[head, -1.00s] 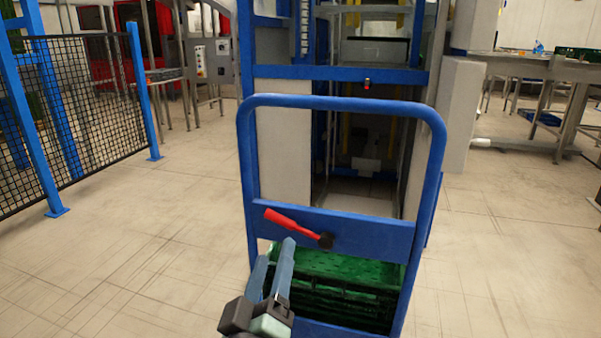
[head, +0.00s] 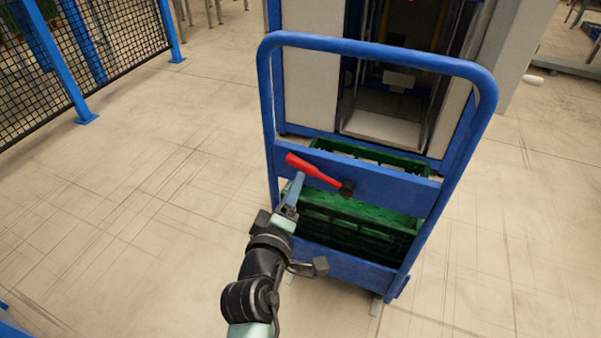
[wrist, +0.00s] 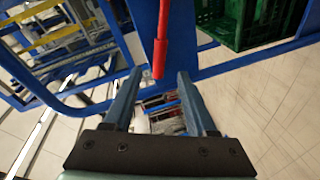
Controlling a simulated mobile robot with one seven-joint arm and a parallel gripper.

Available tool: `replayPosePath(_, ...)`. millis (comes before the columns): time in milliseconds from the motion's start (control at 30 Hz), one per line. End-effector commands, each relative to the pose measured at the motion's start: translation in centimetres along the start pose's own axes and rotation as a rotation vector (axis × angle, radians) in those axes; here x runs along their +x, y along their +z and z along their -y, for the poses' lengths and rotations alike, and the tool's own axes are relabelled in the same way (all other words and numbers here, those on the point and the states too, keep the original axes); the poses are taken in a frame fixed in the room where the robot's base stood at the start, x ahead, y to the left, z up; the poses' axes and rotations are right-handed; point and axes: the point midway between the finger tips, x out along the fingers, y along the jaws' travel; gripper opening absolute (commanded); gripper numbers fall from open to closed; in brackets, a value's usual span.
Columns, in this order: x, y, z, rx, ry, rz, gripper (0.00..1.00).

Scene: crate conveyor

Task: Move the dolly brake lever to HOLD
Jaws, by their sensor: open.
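The red brake lever (head: 314,171) is mounted on the blue crossbar of the dolly (head: 385,185). It runs from a dark pivot at its right end up to its free end at the left. In the wrist view the lever (wrist: 160,45) points in between the two fingers, with its tip just short of or level with the fingertips. My gripper (wrist: 155,75) is open, one finger on each side of the lever's line. In the head view my gripper (head: 296,180) is just below the lever's free end. I cannot tell whether a finger touches it. No HOLD marking is readable.
Green crates (head: 350,225) sit on the dolly behind the crossbar. A blue-framed machine with pale panels (head: 310,95) stands behind it. A black mesh fence (head: 125,35) with blue posts is at the upper left. The floor left and right of the dolly is clear.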

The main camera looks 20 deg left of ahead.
Motion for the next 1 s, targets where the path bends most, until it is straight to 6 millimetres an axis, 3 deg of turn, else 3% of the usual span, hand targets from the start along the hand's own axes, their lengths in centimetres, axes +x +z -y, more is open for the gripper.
replayPosePath(200,4.0,0.1,0.1,0.002,0.003,0.0,0.57)
replayPosePath(400,6.2,0.1,0.1,0.002,0.001,0.0,0.57)
replayPosePath(833,6.9,0.0,-0.1,0.002,0.0,0.0,0.57)
replayPosePath(1000,6.8,0.0,-0.1,0.002,0.0,0.0,0.26)
